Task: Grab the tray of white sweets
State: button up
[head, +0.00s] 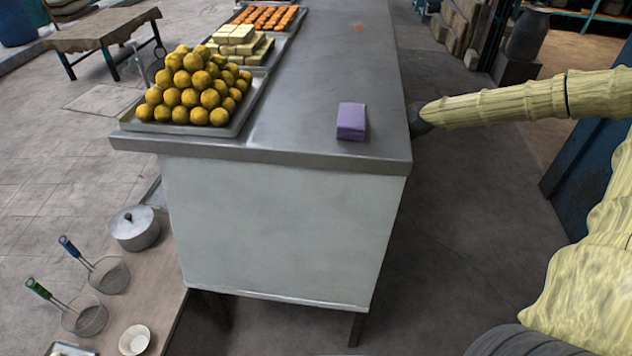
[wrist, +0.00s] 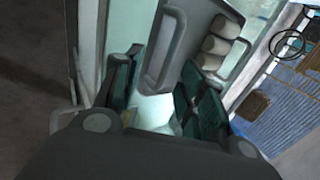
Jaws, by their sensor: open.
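In the wrist view, a grey tray (wrist: 167,52) holding several pale, rounded white sweets (wrist: 215,50) lies just beyond the fingers of my gripper (wrist: 157,72). The tray appears tilted in the picture, with its near end in front of the gap between the fingers. The fingers are apart, and I see no grip on the tray; whether they touch it I cannot tell. In the head view, the dark end of my gripper (head: 418,117) is at the right side of the counter, partly hidden by it. The white sweets' tray does not clearly show in the head view.
The grey-topped counter (head: 310,75) carries trays of yellow balls (head: 190,95), cream blocks (head: 240,42) and orange sweets (head: 268,17), plus a purple box (head: 351,121). A low table with a lidded pot (head: 135,230) is at lower left.

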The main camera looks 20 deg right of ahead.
jog(key=shift+x, duration=0.9)
grip_shut()
